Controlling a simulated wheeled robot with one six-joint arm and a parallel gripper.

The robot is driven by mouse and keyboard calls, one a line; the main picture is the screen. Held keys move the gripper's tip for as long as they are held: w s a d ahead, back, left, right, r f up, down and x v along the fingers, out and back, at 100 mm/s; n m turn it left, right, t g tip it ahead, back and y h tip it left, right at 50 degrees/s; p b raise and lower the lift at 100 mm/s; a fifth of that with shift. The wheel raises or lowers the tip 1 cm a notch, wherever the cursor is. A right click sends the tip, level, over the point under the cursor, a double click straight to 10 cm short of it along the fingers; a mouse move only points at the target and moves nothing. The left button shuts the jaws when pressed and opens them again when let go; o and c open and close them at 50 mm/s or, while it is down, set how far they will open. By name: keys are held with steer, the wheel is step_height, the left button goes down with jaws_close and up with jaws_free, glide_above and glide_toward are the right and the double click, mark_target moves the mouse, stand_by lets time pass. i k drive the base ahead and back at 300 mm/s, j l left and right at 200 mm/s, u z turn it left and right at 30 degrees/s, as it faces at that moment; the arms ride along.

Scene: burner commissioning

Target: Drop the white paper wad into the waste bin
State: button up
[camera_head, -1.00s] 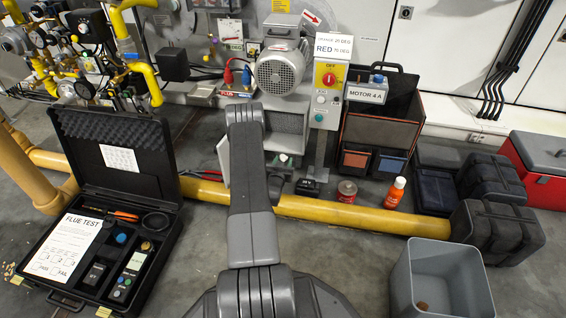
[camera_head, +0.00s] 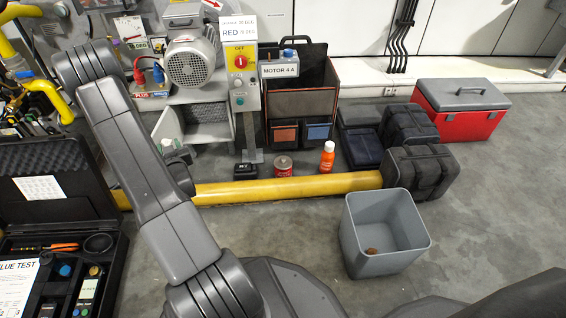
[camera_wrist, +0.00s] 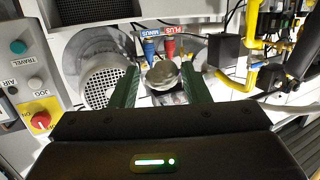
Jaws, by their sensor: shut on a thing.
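In the head view my arm reaches up to the upper left, and neither the gripper nor the wad can be made out there. The grey square waste bin (camera_head: 356,246) stands open on the floor at the lower right of the head view, well away from the far end of my arm. A small brown object (camera_head: 372,251) lies in the bin.
A yellow floor pipe (camera_head: 285,189) runs behind the bin. Black cases (camera_head: 419,170) and a red toolbox (camera_head: 460,106) stand beyond it. An orange bottle (camera_head: 327,157) and a red tin (camera_head: 283,166) stand behind the pipe. Floor right of the bin is clear.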

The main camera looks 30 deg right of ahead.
mark_target(369, 245)
steer(key=k+z, duration=0.3)
steer(key=k, duration=0.45)
steer(key=z, duration=2.7)
